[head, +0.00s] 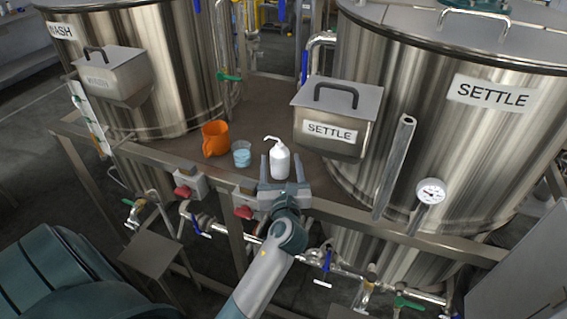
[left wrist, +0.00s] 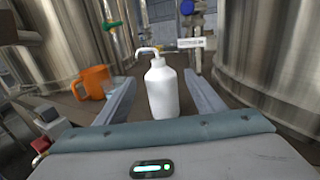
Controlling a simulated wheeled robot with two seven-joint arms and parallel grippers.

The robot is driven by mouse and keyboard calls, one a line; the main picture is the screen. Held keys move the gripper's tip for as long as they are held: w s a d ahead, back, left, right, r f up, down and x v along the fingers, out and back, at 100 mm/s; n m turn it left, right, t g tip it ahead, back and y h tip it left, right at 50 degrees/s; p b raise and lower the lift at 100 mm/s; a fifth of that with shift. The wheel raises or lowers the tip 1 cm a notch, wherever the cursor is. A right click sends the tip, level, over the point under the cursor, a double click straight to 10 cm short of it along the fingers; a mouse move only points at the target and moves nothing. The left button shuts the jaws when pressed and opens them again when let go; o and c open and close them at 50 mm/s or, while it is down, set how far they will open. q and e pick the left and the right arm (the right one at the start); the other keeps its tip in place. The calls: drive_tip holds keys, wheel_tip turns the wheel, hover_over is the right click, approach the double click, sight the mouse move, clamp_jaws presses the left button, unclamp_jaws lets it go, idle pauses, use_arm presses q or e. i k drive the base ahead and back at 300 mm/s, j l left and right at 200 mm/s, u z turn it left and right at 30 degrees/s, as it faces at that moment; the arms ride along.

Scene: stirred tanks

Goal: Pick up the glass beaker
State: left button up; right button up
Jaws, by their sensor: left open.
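The glass beaker (head: 241,154) stands upright on the platform between the tanks, and it looks to hold pale blue liquid. In the left wrist view the beaker (left wrist: 117,85) is partly hidden behind my left finger. The bottle (left wrist: 161,90) is centred between the fingers in the left wrist view. I cannot tell whether the fingers touch it. The beaker is outside the fingers, to their left. My right gripper is not in view.
An orange mug (head: 215,138) stands left of the beaker. A SETTLE box (head: 337,118) hangs on the right tank (head: 450,110), close to the bottle. The left tank (head: 150,70) rises behind the mug. Valves and pipes (head: 200,218) run below the platform's front edge.

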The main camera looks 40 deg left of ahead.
sight(241, 149)
drive_tip(key=k+l, duration=0.1)
drive_tip(key=u, duration=1.4)
